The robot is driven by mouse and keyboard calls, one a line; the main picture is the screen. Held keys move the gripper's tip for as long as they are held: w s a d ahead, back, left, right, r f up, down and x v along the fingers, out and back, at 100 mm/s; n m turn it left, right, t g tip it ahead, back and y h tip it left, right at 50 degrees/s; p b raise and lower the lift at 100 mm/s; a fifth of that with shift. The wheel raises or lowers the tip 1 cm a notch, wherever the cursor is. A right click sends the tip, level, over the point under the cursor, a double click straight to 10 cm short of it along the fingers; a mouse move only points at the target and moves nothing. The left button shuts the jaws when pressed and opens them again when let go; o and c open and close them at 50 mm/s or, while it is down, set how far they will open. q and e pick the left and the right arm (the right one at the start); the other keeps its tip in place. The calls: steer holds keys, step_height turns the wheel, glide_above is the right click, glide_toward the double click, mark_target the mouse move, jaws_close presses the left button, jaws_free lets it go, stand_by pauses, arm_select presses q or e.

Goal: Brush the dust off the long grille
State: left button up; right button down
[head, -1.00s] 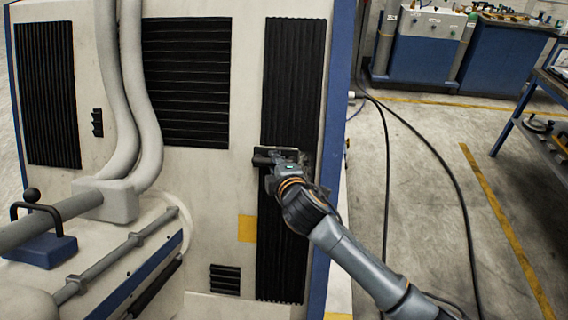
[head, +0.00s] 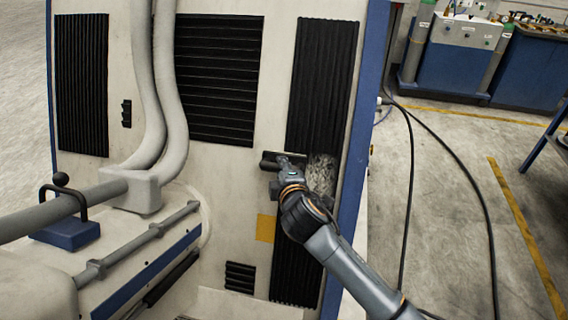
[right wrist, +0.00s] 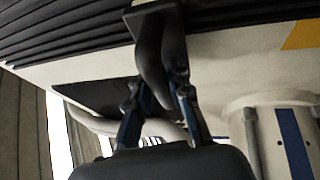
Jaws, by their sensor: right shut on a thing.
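The long grille (head: 323,80) is the tall black ribbed panel on the right of the pale machine's face in the head view. A pale, speckled patch of dust (head: 323,173) lies on it at about mid-height. My right gripper (head: 284,172) is shut on a dark brush (head: 270,160). The brush is at the grille's left edge, beside the dust, and reaches over the pale panel. Whether its bristles touch is not clear. In the right wrist view, the fingers grip the brush's dark handle (right wrist: 152,45), with black ribs above. My left gripper is not in view.
Two other black grilles (head: 82,85) (head: 219,80) are to the left. Thick pale hoses (head: 166,100) hang before the machine. A blue block with a black handle (head: 66,231) stands lower left. Black cables (head: 412,150) cross the open floor at right.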

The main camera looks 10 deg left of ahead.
steer(key=shift+s+f, duration=0.15)
steer(key=shift+f, duration=0.1)
steer(key=shift+d+r+p, duration=0.1)
steer(key=shift+d+p, duration=0.65)
steer(key=shift+d, duration=0.1)
steer(key=shift+d+p, duration=0.45)
steer(key=shift+d, duration=0.45)
steer(key=d+p, duration=0.2)
steer(key=d, duration=0.1)
steer(key=shift+d, duration=0.15)
steer(key=shift+s+d+f+p, duration=0.5)
steer(key=shift+d+f+p, duration=0.6)
steer(key=shift+d, duration=2)
steer(key=shift+a+b, duration=1.35)
steer(key=shift+a, duration=5.2)
steer(key=shift+s+d+f+p, duration=0.2)
steer(key=shift+d+f, duration=0.1)
steer(key=shift+d, duration=0.3)
steer(key=shift+s+d+f+p, duration=0.15)
steer(key=shift+d+f+p, duration=0.15)
steer(key=shift+d, duration=0.35)
steer(key=shift+s+d+f+p, duration=0.2)
steer(key=shift+d+f, duration=0.1)
steer(key=shift+d, duration=0.3)
